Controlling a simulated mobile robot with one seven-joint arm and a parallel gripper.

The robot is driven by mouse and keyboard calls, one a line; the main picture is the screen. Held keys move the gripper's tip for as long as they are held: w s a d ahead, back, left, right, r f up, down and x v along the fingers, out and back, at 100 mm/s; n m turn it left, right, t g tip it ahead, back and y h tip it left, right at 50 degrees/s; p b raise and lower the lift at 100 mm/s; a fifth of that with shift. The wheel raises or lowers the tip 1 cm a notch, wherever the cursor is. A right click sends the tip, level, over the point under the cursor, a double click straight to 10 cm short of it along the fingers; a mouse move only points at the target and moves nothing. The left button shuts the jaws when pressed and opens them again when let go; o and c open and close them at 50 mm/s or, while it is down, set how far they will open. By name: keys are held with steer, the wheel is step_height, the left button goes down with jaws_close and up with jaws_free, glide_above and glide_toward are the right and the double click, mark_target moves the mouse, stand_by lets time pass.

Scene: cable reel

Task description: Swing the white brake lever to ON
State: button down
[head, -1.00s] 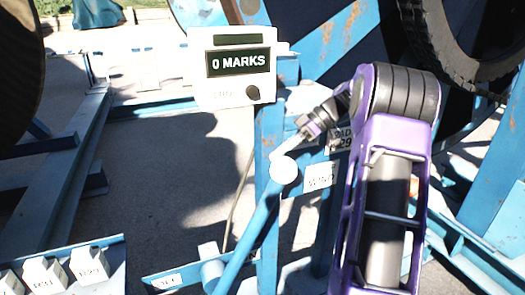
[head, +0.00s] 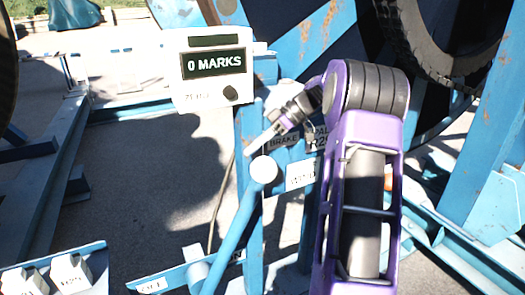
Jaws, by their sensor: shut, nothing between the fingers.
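The brake lever is a blue bar with a round white knob (head: 264,170) at its upper end. It leans up and to the right from its lower end near the bottom of the head view. A plate reading BRAKE (head: 283,140) is on the blue frame just behind the knob. A small plate that seems to read OFF (head: 152,285) sits at the lower left. My gripper (head: 249,152) is shut and empty, its pale tips just above and left of the knob. I cannot tell whether they touch it.
A white counter box (head: 215,62) reading 0 MARKS stands above my gripper. Small white labelled blocks (head: 70,275) sit on a blue shelf at the lower left. Blue frame beams and a black tyre-like rim (head: 400,60) fill the right. Bare concrete shows left of the lever.

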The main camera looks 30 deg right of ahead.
steer(key=r+v, duration=0.1)
steer(key=v, duration=0.8)
steer(key=shift+w+a+p, duration=0.2)
steer(key=shift+w+p, duration=0.05)
steer(key=shift+p, duration=0.1)
steer(key=shift+r, duration=0.1)
